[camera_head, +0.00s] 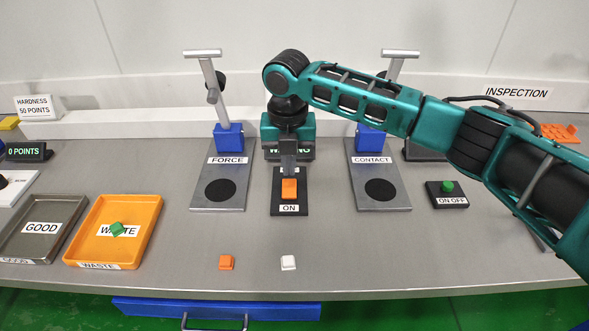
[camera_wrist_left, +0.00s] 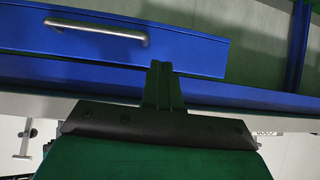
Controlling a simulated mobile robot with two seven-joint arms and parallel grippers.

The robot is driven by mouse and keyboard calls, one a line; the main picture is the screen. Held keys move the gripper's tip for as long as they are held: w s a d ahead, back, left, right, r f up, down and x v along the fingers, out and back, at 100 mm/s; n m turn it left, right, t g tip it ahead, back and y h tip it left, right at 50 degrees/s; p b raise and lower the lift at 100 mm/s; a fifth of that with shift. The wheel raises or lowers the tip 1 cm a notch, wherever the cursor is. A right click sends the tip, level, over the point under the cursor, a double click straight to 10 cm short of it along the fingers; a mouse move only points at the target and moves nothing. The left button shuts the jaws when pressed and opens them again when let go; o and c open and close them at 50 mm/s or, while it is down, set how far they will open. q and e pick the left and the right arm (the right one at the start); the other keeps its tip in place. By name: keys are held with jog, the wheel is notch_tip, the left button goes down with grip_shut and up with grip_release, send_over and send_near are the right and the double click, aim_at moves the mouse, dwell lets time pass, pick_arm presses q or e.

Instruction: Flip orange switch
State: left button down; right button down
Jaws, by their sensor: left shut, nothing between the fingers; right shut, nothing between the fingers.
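The orange switch (camera_head: 289,189) sits on a dark plate marked ON in the middle of the table, in the head view. My right gripper (camera_head: 288,172) is shut and empty, pointing down right at the far edge of the switch. Its fingertips overlap the switch's top end in the picture; I cannot tell whether they touch it. My left gripper (camera_wrist_left: 162,68) is shut and empty in the left wrist view, in front of a blue drawer (camera_wrist_left: 200,50). The left gripper does not show in the head view.
The FORCE stand (camera_head: 218,190) and CONTACT stand (camera_head: 378,185) flank the switch. A green button (camera_head: 447,186) is right.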

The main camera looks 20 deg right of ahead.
notch_tip(320, 180, up, 9)
jog(key=shift+s, duration=0.15)
jog(key=shift+a, duration=0.1)
